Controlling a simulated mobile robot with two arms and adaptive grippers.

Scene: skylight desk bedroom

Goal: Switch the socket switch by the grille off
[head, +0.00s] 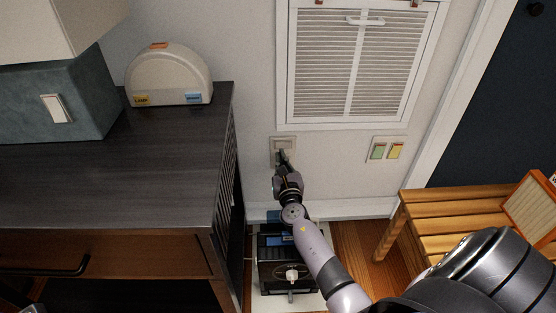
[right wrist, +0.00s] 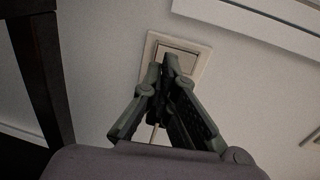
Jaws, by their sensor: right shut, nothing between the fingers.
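The socket switch (head: 278,142) is a beige square plate on the wall just below the white louvred grille (head: 352,66). My right gripper (head: 283,155) reaches up to its lower part, with the fingers shut and nothing between them. In the right wrist view the switch (right wrist: 190,48) shows its frame and upper rocker, and the fingertips (right wrist: 167,62) cover its lower part. The fingertips appear at or very near the plate; I cannot tell whether they touch it. The rocker's position is not clear. My left gripper is not in view.
A second plate with green and yellow switches (head: 387,150) is to the right. A dark cabinet (head: 170,150) stands close on the left. A black device (head: 285,262) is below my arm, and a slatted wooden bench (head: 450,208) is at the right.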

